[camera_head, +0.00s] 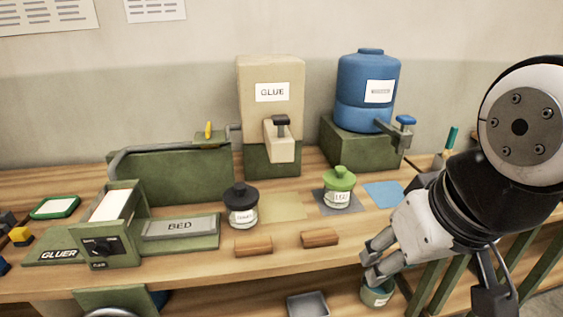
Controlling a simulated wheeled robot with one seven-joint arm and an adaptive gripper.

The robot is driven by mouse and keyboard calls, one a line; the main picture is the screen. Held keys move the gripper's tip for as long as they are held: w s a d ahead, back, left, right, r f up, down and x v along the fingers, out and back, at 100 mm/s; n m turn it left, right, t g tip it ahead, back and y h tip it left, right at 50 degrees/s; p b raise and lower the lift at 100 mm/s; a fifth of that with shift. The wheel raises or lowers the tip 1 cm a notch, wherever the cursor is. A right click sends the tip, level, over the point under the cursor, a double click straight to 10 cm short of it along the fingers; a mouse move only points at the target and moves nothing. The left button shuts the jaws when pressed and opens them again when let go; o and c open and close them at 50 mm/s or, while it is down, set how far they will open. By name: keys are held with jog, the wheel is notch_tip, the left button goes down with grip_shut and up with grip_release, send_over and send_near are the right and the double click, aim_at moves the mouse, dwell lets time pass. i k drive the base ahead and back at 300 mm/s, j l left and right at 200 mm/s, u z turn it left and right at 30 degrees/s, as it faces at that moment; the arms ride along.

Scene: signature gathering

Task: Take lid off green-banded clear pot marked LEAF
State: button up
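A small clear pot with a green knobbed lid (341,179) stands on a dark grey square mat on the bench, right of centre. Its lid is on. Its white label (338,198) is too small to read surely. My gripper (368,259) hangs in front of the bench's front edge, below and to the right of this pot, apart from it. Its fingers look spread, with nothing seen between them. A similar clear pot with a black lid (241,206) stands to the left.
Two brown blocks (320,238) (253,246) lie near the front edge. A beige GLUE dispenser (271,115) and a blue tank (367,92) with a tap stand behind. A green press marked BED (180,228) is at left. A teal-topped pot (377,294) sits below the bench top.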

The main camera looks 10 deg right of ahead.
aim_at(339, 178)
jog(key=i+j+z, duration=0.15)
jog(key=i+z, duration=0.25)
jog(key=i+j+z, duration=0.75)
jog(key=i+l, duration=0.05)
jog(key=i, duration=0.05)
